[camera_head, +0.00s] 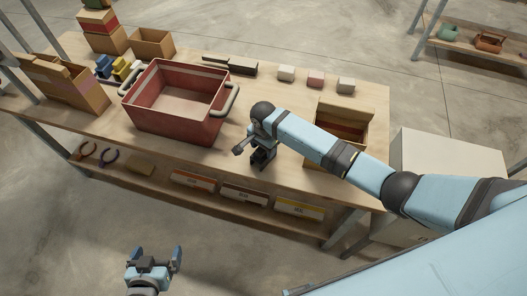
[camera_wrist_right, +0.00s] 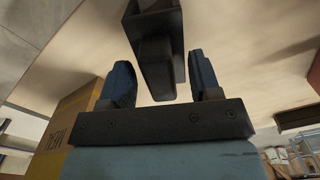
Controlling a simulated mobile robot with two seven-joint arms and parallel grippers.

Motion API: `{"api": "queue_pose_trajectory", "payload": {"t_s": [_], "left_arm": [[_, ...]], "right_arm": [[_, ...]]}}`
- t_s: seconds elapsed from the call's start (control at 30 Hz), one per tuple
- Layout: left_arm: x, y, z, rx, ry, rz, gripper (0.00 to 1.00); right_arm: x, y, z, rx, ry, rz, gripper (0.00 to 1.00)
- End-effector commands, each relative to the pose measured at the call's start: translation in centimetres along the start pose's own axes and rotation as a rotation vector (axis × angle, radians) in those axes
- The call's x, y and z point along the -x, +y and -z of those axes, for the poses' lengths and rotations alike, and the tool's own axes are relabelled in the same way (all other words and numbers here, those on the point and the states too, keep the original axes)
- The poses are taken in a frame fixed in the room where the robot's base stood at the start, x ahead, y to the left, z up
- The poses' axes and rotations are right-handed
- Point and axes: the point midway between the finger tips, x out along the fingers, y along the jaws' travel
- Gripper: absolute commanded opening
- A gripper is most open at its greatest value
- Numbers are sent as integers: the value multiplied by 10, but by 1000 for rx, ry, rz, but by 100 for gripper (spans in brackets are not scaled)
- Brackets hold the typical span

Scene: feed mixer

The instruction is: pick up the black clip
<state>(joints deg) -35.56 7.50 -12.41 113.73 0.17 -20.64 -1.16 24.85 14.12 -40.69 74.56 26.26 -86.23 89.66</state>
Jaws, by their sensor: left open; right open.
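A black clip (camera_wrist_right: 157,62) stands between the two blue fingers of my right gripper (camera_wrist_right: 160,78) in the right wrist view. It looks like a dark, box-shaped piece with a narrower tongue toward me. There is a visible gap beside each finger, so the gripper is open around it. In the head view, my right gripper (camera_head: 255,145) is low over the front edge of the table, and a dark shape (camera_head: 263,158) beside it looks like the clip, partly covered. My left gripper (camera_head: 153,258) is open and empty, in front of the table, over the floor.
A large red bin (camera_head: 174,132) with grey handles stands on the wooden table left of my right gripper. An open cardboard box (camera_head: 340,118) stands to its right. Several small blocks (camera_head: 315,79) line the back. A lower shelf (camera_head: 140,182) holds tools and labelled boxes.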

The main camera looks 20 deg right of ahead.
Motion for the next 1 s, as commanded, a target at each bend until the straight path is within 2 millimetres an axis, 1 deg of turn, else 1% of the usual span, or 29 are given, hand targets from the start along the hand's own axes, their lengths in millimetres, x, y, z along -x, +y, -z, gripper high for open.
{"api": "queue_pose_trajectory", "payload": {"t_s": [0.17, 0.2, 0.27, 0.3, 0.4, 0.67, 0.77, 0.87, 0.97, 1.0], "left_arm": [[0, 0, 0, 0, -1, 0, 100], [0, 0, -1, 0, -1, 0, 100], [0, 0, -1, 0, -1, 0, 100], [0, 0, -1, 0, -1, 0, 100], [0, 0, -1, 1, -2, 0, 100], [1, 0, -3, 1, -5, 0, 100], [1, 0, -3, 2, -5, 0, 100], [1, 0, -3, 2, -5, 0, 100], [0, 1, -4, 2, -5, 0, 100], [0, 1, -4, 2, -5, 0, 100]], "right_arm": [[0, 0, 0, 0, 0, 1, 57], [0, 0, 0, 0, 0, 1, 48], [0, 0, 0, 0, 0, 1, 34], [0, 0, 0, 0, 0, 1, 25], [0, 0, 0, 0, 0, 1, 5], [1, 0, 0, 0, 0, 1, 4], [4, 0, 0, 0, 0, 1, 4], [11, -1, 0, 0, 0, 3, 4], [26, -1, 0, 0, 0, 4, 4], [34, -1, 0, 0, 0, 4, 4]]}}
